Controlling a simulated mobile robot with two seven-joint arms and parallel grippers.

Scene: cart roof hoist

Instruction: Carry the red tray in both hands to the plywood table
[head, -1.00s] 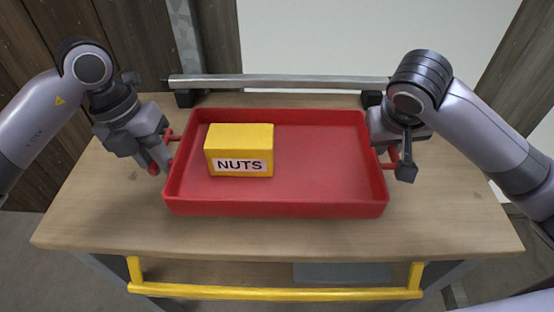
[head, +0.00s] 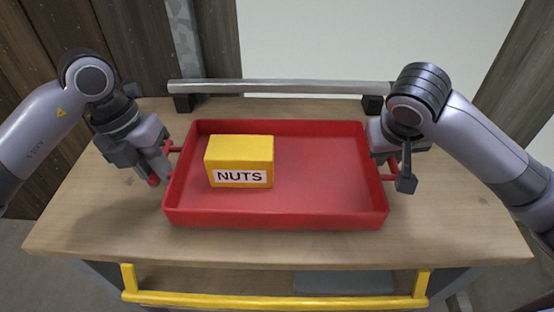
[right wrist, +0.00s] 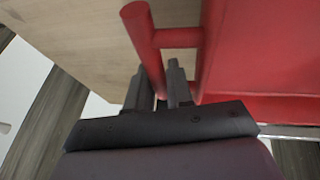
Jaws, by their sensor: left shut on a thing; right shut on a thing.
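The red tray (head: 310,212) is over a wooden top (head: 300,245) and looks level; I cannot tell whether it touches the top. A yellow box marked NUTS (head: 239,160) stands in the tray, left of centre. My left gripper (head: 162,170) is shut on the tray's left handle, which its fingers partly hide. My right gripper (head: 391,166) is shut on the right handle. In the right wrist view the fingers (right wrist: 160,88) meet the red handle bar (right wrist: 144,42) beside the tray wall (right wrist: 215,35). No separate plywood table can be made out.
A yellow bar (head: 280,301) runs along the front of the wooden top. A grey metal rail (head: 280,87) on black blocks runs along the back. Dark plank walls (head: 60,45) stand behind at the left. The wood is bare beside and in front of the tray.

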